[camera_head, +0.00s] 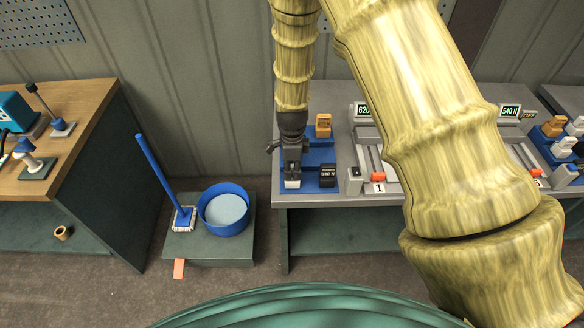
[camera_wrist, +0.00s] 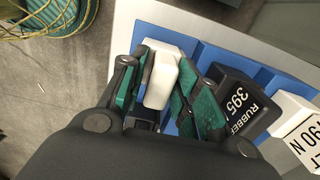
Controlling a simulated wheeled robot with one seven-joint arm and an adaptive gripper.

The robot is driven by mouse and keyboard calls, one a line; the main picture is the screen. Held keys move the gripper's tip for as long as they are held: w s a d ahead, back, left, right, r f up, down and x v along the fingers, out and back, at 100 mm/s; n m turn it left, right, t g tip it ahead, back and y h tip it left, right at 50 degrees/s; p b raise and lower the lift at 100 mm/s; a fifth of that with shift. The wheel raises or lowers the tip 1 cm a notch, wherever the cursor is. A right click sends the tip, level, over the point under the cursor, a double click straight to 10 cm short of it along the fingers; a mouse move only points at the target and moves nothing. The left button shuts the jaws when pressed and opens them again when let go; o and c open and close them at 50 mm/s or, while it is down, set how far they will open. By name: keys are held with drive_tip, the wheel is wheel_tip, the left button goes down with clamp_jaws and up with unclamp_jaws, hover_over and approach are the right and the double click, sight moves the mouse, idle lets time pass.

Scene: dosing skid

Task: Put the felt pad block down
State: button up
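A white block (camera_wrist: 160,78), which I take for the felt pad block, sits between the teal pads of my gripper (camera_wrist: 156,92). The pads appear to press on both its sides; no label shows on it. In the head view my gripper (camera_head: 292,160) points down at the front left of the blue tray (camera_head: 316,157), and the white block (camera_head: 292,184) shows at its tip. The block is at or just above the tray; I cannot tell whether it touches.
In the wrist view a black rubber block (camera_wrist: 240,100) and a labelled white block (camera_wrist: 298,130) stand beyond the right finger. A red-marked device (camera_head: 377,172) is to the right.

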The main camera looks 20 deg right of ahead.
drive_tip(key=shift+o, duration=0.2)
wheel_tip(320, 180, up, 12)
drive_tip(key=b, duration=0.4)
drive_tip(key=shift+r, duration=0.2)
idle(0.4)
